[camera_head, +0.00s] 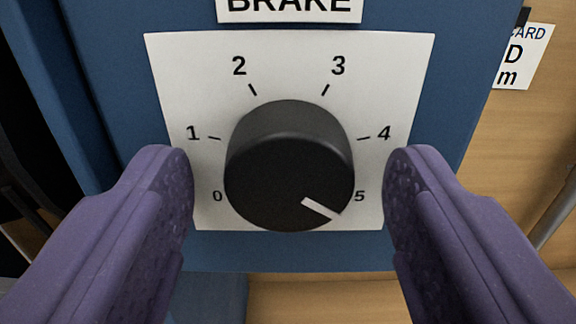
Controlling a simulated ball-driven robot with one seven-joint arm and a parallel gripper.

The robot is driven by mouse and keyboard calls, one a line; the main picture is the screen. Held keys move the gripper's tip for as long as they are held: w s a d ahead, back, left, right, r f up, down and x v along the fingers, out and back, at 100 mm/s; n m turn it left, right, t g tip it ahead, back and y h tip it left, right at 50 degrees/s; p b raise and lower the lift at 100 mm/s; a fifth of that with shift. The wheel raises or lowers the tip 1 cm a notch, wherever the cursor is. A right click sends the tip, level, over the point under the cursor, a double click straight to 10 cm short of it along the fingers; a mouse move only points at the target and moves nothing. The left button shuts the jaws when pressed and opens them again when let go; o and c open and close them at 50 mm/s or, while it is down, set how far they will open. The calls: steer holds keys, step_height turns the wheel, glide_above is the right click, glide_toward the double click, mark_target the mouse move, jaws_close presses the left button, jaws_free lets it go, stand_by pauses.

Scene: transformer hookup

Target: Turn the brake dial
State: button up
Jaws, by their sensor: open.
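The brake dial (288,165) is a round black knob with a white pointer line (321,209). It sits on a white plate (400,60) numbered 0 to 5, and the pointer is directed to the lower right, at or very near the 5. A label reading BRAKE (290,8) is above the plate, cut off by the top of the view. My gripper (288,185) is open, with one purple finger on each side of the dial. Gaps show between both fingers and the knob, so it is not held.
The plate is on a blue panel (120,60). A partly cut-off white card (523,55) with lettering is at the upper right, against a wood-coloured surface (520,140). A grey rod (556,212) is at the right edge. The left edge is dark.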

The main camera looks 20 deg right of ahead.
steer(key=c, duration=1)
steer(key=shift+c, duration=0.2)
steer(key=shift+n+p, duration=0.4)
steer(key=shift+p, duration=0.1)
steer(key=n+p, duration=0.1)
steer(key=p, duration=0.1)
steer(key=n+p, duration=0.2)
steer(key=shift+r+n, duration=0.2)
steer(key=shift+n, duration=0.1)
steer(key=n+p, duration=0.4)
steer(key=n, duration=0.1)
steer(key=shift+s+d+p, duration=0.1)
steer(key=shift+p, duration=0.2)
steer(key=n+p, duration=0.3)
steer(key=n, duration=0.2)
steer(key=shift+n+p, duration=0.3)
steer(key=shift+n, duration=0.1)
steer(key=shift+f+n+p, duration=0.1)
steer(key=shift+n+p, duration=0.95)
steer(key=shift+n, duration=1.25)
